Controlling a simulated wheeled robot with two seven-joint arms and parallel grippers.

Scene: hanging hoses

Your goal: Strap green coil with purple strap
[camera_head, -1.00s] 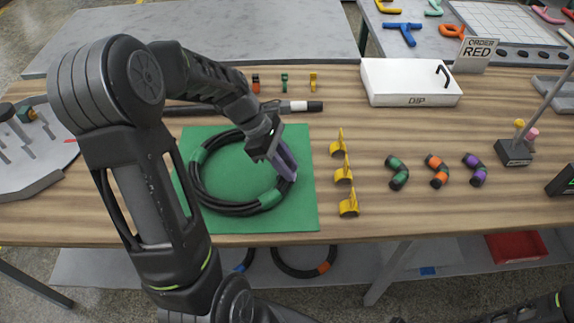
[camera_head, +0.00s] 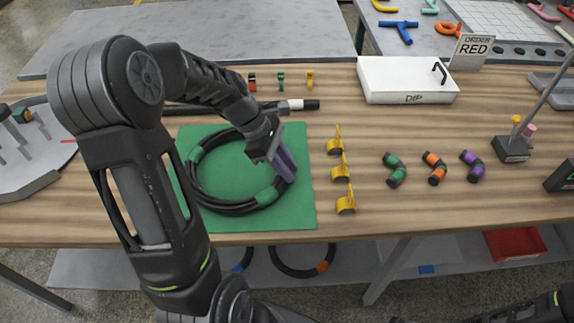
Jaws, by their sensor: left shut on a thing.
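The green coil (camera_head: 206,194), a black hose wound in a ring with green bands, lies on a green mat (camera_head: 290,218). My left gripper (camera_head: 284,166) points down at the coil's right side. It is shut on the purple strap (camera_head: 288,163), which shows as two purple prongs meeting the hose there. I cannot tell whether the strap closes around the hose.
Several yellow clips (camera_head: 341,171) stand just right of the mat. Green, orange (camera_head: 435,168) and purple bent pieces lie farther right. A white box (camera_head: 408,82) marked DIP and an ORDER RED sign (camera_head: 474,48) stand at the back. Small coloured pieces stand behind the coil.

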